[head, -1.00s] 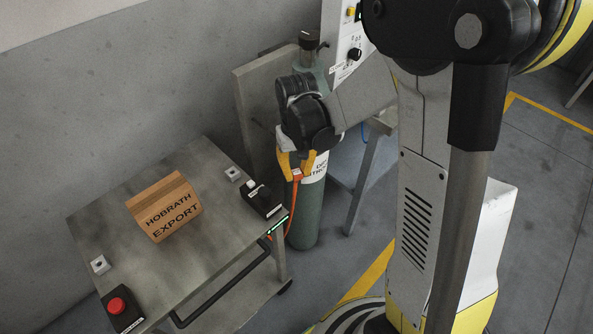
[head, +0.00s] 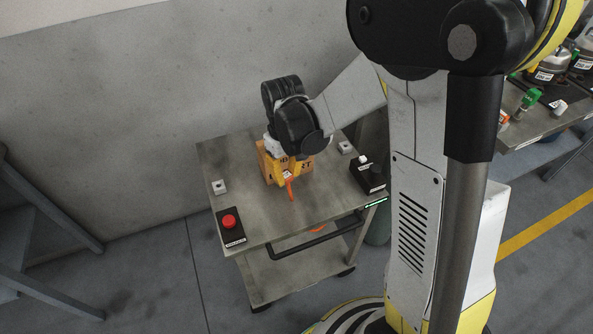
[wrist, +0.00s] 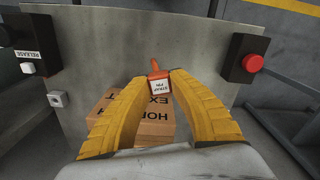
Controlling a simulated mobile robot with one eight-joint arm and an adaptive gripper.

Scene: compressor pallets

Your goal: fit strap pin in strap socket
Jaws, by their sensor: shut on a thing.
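My gripper (head: 287,174) is over the cart top, in front of the cardboard box. Its yellow fingers are shut on an orange strap pin (head: 290,186), which hangs below them. In the wrist view the strap pin (wrist: 157,84) shows a white label reading "STRAP PIN" between the fingertips of my gripper (wrist: 160,78). Two small pale blocks, each with a dark hole, sit on the cart: a left block (head: 219,187) and a right block (head: 345,147). I cannot tell which is the strap socket. The pin is apart from both.
The cardboard box (head: 268,168) stands mid-cart, partly hidden by my gripper. A red button box (head: 230,226) is at the cart's front left corner, a black release box (head: 369,177) at its right. The cart top (head: 262,222) is bare in front. A wall stands behind.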

